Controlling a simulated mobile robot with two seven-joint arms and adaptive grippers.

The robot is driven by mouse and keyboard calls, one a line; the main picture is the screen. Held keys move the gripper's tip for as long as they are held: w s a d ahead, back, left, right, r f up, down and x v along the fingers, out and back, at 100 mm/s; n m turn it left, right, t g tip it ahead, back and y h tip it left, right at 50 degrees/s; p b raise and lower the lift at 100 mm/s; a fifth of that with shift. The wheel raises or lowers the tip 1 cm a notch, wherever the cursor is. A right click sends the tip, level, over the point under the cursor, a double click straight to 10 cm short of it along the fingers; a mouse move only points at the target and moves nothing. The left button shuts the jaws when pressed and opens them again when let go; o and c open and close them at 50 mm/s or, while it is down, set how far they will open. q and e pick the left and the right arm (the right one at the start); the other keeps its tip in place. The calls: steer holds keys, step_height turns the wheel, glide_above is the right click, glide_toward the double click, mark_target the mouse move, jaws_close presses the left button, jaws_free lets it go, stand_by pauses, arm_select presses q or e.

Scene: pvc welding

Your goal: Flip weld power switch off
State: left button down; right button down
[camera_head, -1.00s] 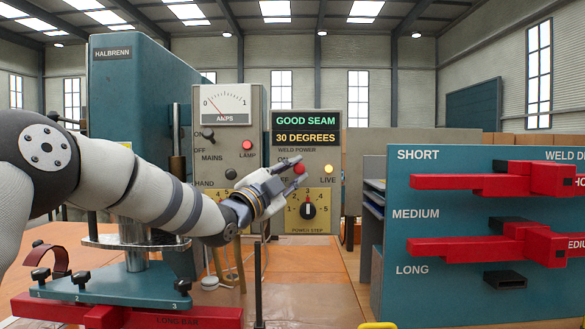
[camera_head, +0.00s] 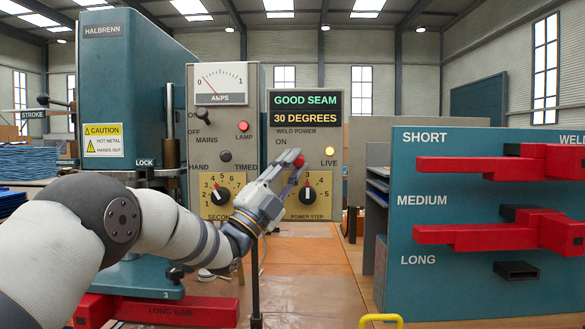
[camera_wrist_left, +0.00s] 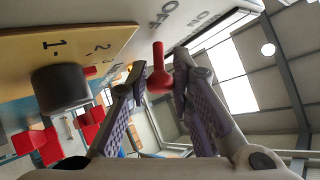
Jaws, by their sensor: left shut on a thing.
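The weld power switch has a red lever (camera_head: 299,161) on the right panel, below the WELD POWER label. Its ON marking shows to the upper left, while its OFF marking is hidden behind my left gripper (camera_head: 289,162). My left gripper is shut on the red lever at its fingertips. In the left wrist view, the red lever (camera_wrist_left: 158,78) stands between the two fingers, near the OFF and ON markings on the panel. The yellow LIVE lamp (camera_head: 329,161) beside the switch looks lit. My right gripper is not in view.
The power step knob (camera_head: 306,194) is just below my fingers. To the left are the mains switch (camera_head: 202,115), red lamp (camera_head: 243,126) and ammeter (camera_head: 221,84). A blue rack (camera_head: 410,270) with red bars stands on the right.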

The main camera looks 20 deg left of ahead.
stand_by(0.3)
arm_select(q)
steer(key=c, duration=1.7)
jaws_free()
steer(key=shift+w, duration=0.1)
steer(key=shift+o, duration=0.3)
steer(key=shift+w+f, duration=0.1)
steer(key=shift+w, duration=0.05)
steer(key=v, duration=1.2)
